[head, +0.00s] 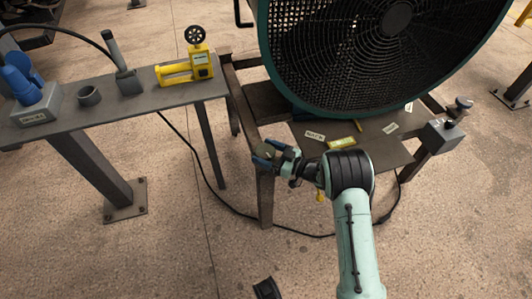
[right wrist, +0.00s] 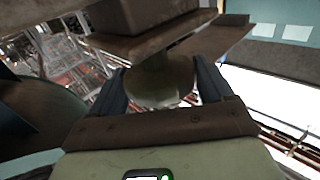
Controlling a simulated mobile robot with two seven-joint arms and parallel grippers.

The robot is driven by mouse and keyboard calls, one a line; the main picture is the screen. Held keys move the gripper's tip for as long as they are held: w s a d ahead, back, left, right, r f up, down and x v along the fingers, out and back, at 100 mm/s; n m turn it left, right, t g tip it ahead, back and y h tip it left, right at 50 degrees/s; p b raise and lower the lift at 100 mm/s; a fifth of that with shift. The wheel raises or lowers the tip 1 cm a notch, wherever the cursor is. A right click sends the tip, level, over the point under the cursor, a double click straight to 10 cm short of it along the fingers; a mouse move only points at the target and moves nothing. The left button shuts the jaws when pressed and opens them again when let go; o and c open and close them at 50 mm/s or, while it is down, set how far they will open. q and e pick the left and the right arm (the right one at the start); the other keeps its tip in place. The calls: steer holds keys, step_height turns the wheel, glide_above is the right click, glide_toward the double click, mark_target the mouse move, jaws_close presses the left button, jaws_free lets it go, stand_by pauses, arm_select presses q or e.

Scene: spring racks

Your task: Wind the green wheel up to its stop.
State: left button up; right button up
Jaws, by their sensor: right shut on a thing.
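The green wheel (head: 265,155) is a small, dull green round piece at the front left corner of the fan's stand. In the right wrist view the wheel (right wrist: 160,82) sits between the two dark fingers, below a rusty metal plate. My right gripper (head: 268,153) is shut on the wheel, with one finger on either side. The fingers and hand hide part of it in the head view. The right gripper (right wrist: 160,95) also fills the lower part of the wrist view. My left gripper is not in view.
A large fan (head: 340,40) with a green rim stands on the metal frame behind the hand. A grey box with a knob (head: 447,132) is at the frame's right. A bench (head: 130,112) at left holds a yellow tool (head: 185,70) and a blue device (head: 25,85). A cable (head: 215,185) crosses the floor.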

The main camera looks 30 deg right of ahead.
stand_by(0.4)
steer(key=o, duration=0.9)
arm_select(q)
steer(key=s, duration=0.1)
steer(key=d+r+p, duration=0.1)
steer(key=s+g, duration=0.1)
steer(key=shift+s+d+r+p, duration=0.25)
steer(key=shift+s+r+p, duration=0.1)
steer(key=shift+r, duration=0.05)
arm_select(e)
steer(key=shift+o, duration=0.2)
steer(key=v, duration=1.3)
steer(key=shift+d, duration=0.2)
steer(key=shift+s, duration=0.1)
